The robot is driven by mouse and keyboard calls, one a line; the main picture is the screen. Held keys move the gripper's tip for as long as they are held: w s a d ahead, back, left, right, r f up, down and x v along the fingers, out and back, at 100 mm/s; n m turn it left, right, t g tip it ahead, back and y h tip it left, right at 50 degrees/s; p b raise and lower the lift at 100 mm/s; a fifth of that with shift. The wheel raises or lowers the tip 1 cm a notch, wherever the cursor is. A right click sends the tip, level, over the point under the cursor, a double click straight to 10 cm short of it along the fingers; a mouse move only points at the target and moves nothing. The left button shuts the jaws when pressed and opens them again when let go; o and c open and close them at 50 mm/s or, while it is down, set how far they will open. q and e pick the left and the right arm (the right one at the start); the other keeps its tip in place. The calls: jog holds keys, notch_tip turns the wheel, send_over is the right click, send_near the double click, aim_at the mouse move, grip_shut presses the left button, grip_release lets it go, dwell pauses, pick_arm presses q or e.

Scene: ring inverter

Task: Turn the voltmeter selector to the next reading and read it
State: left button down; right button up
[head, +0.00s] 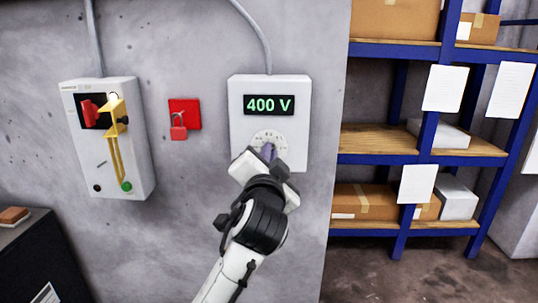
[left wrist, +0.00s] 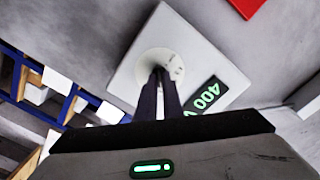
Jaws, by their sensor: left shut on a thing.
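The voltmeter (head: 240,130) is a white box on the grey wall, and its display (head: 268,105) reads 400 V in green. Below the display is the round selector dial (head: 279,138), partly covered by my left gripper (head: 268,152). My left gripper is shut on the selector knob, which the fingers hide. In the left wrist view the fingers (left wrist: 160,80) meet at the middle of the white dial (left wrist: 175,65), and the 400 display (left wrist: 206,97) shows beside them. My right gripper is not in view.
A blue shelf rack (head: 398,160) with cartons stands at right. A dark cabinet (head: 50,260) is at lower left.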

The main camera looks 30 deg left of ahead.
pick_arm(q)
jog(key=shift+f, duration=0.1)
jog(key=c, duration=1.9)
grip_release()
jog(key=shift+s+d, duration=0.1)
jog(key=b+v, duration=0.1)
jog(key=v, duration=0.9)
jog(key=shift+b, duration=0.3)
